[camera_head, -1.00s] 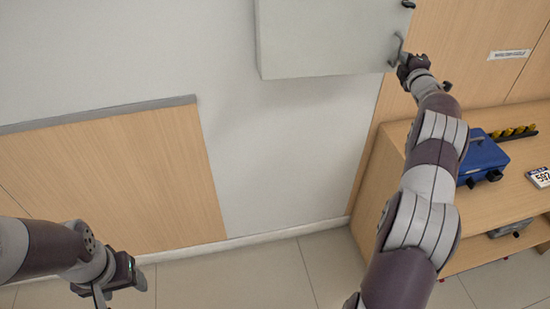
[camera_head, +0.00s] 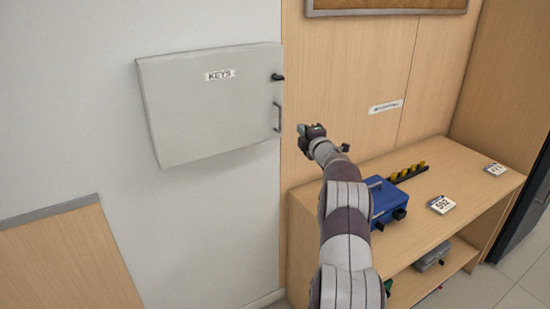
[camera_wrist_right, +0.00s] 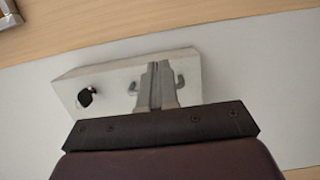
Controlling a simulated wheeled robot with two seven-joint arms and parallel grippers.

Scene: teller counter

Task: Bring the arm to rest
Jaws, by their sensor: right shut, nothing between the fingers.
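My right gripper (camera_head: 312,130) is shut and empty, raised in front of the wood wall panel, a little to the right of the key cabinet. In the right wrist view its closed fingers (camera_wrist_right: 155,85) show against the cabinet. The grey cabinet (camera_head: 210,115), labelled KEYS, hangs on the white wall with its door shut. Its handle (camera_head: 278,117) and a dark knob (camera_head: 278,77) are on the right side of the door. The gripper appears apart from the handle. My left gripper is not in view.
A wooden shelf unit (camera_head: 470,190) stands at the right. On it are a blue case (camera_head: 385,200), a dark strip with several yellow pieces (camera_head: 408,172), and numbered cards (camera_head: 441,204). A grey box (camera_head: 432,257) sits on the lower shelf.

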